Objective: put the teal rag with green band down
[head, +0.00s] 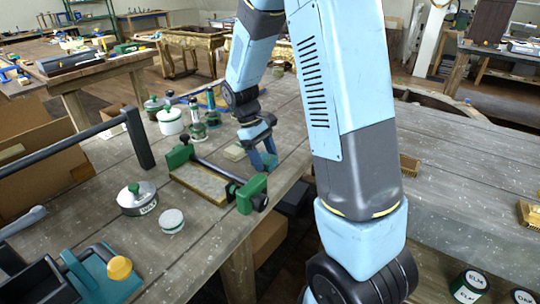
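My gripper (263,163) is low over the wooden bench, just behind the green-ended clamp frame. A small teal and green piece, which looks like the teal rag with green band (262,153), shows between its fingers. The fingers appear closed on it. The rag is small in the head view and partly hidden by the fingers. I cannot tell whether its lower edge touches the bench (215,245).
The clamp frame (245,195) lies close in front of my gripper. Green-and-white jars (170,122) and bottles stand left of it. A lidded pot (137,198) and a small tin (172,221) stand nearer. Bare bench lies around the tin. The bench's right edge is close.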

